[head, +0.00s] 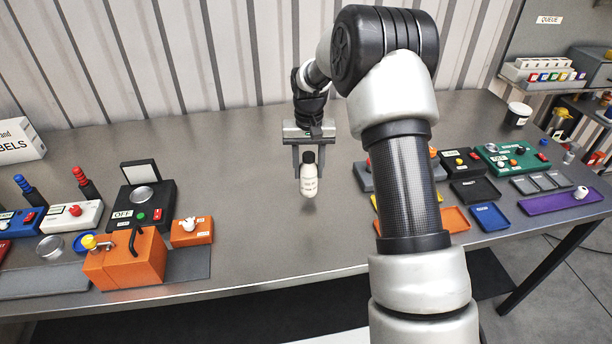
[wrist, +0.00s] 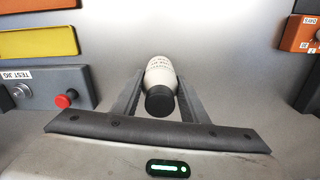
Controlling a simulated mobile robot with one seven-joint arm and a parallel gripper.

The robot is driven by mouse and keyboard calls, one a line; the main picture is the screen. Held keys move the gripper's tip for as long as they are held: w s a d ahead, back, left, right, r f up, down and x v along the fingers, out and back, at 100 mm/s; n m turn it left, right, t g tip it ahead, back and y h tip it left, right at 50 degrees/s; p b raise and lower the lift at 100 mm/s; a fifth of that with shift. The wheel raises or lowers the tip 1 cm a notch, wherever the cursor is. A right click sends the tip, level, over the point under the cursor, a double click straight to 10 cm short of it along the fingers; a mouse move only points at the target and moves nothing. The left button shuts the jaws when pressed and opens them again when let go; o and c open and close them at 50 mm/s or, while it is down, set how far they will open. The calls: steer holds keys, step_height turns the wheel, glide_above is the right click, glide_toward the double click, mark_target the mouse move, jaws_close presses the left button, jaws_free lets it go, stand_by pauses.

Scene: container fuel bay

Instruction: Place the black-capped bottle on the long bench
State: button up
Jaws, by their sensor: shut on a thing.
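A white bottle with a black cap and dark lettering (head: 309,183) is upright between the fingers of my gripper (head: 309,160). It also shows in the wrist view (wrist: 160,78), cap toward the camera, with a finger of my gripper (wrist: 160,92) on each side. My gripper is shut on the bottle. The long bench (head: 270,245) is a grey metal top beneath them. The bottle is over the bare middle of the bench; I cannot tell whether its base touches the surface.
An orange box with a handle (head: 125,262) and a black device marked OFF (head: 140,205) stand to the left. A green panel (head: 512,157), dark trays and a purple tray (head: 560,198) lie to the right. The bench's middle is clear around the bottle.

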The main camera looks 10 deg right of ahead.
mark_target(308, 178)
steer(key=shift+f, duration=1.65)
steer(key=shift+f, duration=0.2)
steer(key=o, duration=1.2)
steer(key=shift+o, duration=0.2)
